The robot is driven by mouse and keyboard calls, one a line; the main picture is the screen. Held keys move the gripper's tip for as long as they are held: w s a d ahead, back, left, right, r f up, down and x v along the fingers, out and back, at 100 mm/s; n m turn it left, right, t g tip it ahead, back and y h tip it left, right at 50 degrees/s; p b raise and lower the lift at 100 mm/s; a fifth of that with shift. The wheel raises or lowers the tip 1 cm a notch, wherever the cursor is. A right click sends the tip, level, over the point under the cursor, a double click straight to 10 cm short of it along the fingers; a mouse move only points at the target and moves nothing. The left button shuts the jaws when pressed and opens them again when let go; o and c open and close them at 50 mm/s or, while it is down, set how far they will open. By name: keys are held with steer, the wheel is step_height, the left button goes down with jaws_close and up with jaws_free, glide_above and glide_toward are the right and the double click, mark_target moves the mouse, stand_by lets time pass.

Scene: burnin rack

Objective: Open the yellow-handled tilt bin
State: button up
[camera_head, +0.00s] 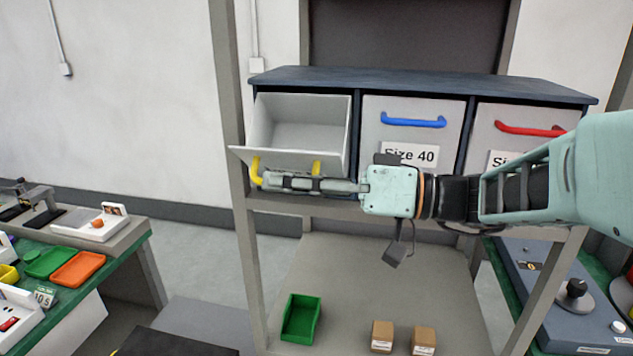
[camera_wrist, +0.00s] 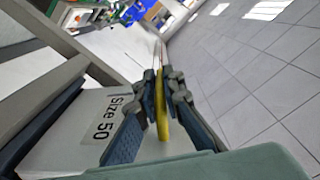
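The tilt bin (camera_head: 303,133) with the yellow handle (camera_head: 256,171) is at the left of the rack's top row. It is tilted forward with its top open, and its inside looks empty. Its front shows a "Size 50" label (camera_wrist: 108,117) in the wrist view. My gripper (camera_head: 272,182) is at the handle, coming from the right across the bin's front. In the wrist view, the yellow handle (camera_wrist: 162,106) lies between the two fingers, which look closed on it. Part of the handle is hidden by the gripper in the head view.
A blue-handled bin (camera_head: 414,104) marked "Size 40" and a red-handled bin (camera_head: 500,112) beside it look closed. A green tray (camera_head: 301,318) and two small boxes (camera_head: 382,337) sit on the lower shelf (camera_head: 350,270). A workbench (camera_head: 125,240) stands at the left. A grey rack post (camera_head: 228,90) is close by.

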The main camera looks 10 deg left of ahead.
steer(key=o, duration=0.4)
steer(key=shift+o, duration=0.2)
steer(key=s+d, duration=0.1)
steer(key=d, duration=1.1)
